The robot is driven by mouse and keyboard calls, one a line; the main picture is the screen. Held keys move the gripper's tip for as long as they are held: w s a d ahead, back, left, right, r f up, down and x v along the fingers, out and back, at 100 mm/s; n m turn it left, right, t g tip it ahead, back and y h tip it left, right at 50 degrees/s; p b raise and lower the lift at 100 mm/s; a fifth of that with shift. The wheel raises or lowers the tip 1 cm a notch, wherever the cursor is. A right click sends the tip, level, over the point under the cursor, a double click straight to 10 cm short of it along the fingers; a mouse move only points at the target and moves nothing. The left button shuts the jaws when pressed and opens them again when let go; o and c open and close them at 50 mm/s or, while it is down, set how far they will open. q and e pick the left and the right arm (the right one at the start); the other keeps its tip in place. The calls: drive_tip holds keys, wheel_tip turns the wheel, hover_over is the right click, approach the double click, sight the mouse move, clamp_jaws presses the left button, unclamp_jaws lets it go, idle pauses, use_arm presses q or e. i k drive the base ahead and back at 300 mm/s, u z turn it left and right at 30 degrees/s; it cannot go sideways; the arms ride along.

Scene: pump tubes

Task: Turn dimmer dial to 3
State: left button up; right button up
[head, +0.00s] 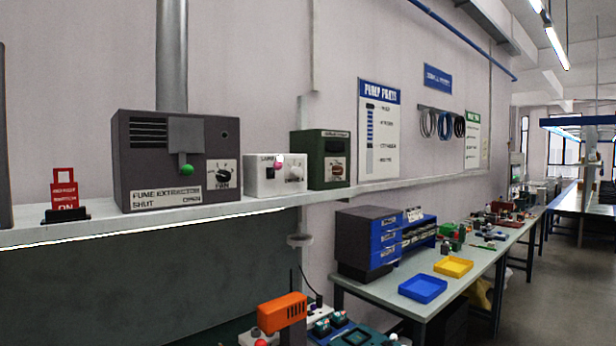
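A small white box (270,177) stands on the shelf, with a label that seems to read LAMP. It carries a pink knob (278,163) and a pale round dial (294,172), which may be the dimmer dial. Its scale and pointer are too small to read. Neither of my grippers is in view.
A dark green box (322,160) stands close to the white box's right. A red tag device (66,200) marked ON is at the shelf's left. Below are an orange device (282,312) and a bench with blue (422,289) and yellow (453,266) trays. Space before the shelf looks clear.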

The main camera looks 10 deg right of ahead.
sight(295, 172)
drive_tip(key=u, duration=1.1)
drive_tip(key=k, duration=0.1)
drive_tip(key=z, duration=2.4)
drive_tip(key=i, duration=1.3)
drive_tip(key=u, duration=0.65)
drive_tip(key=i, duration=0.65)
drive_tip(key=u, duration=0.6)
